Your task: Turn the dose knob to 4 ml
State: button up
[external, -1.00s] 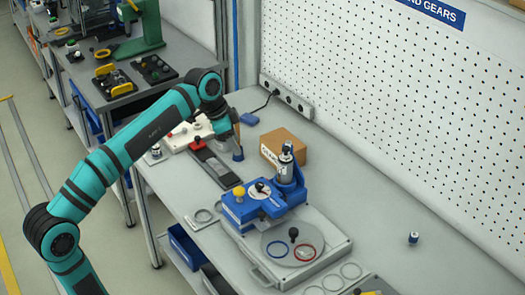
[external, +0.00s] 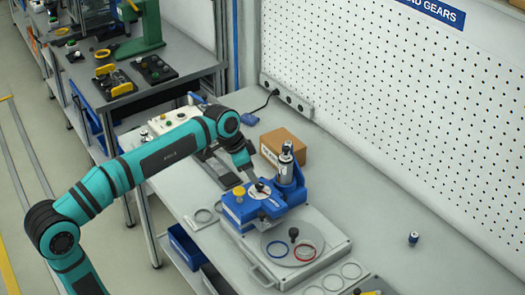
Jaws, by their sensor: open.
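The dose knob, a small dark pointer on a white round dial (external: 261,188), sits on top of the blue dosing machine (external: 250,208). My gripper (external: 252,178) hangs just above and behind the dial, very close to it. The picture is too small to tell whether a finger touches the knob. My gripper is open with nothing seen in it. The numbers on the dial and the exact pointer setting are too small to read.
A silver cylinder (external: 286,160) stands upright at the machine's back right. A cardboard box (external: 284,147) is behind it. A round grey plate (external: 292,252) holds blue and red rings in front.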

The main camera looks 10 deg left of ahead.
aim_at(259, 188)
jog(key=shift+x, duration=2.55)
jog(key=shift+c, duration=0.2)
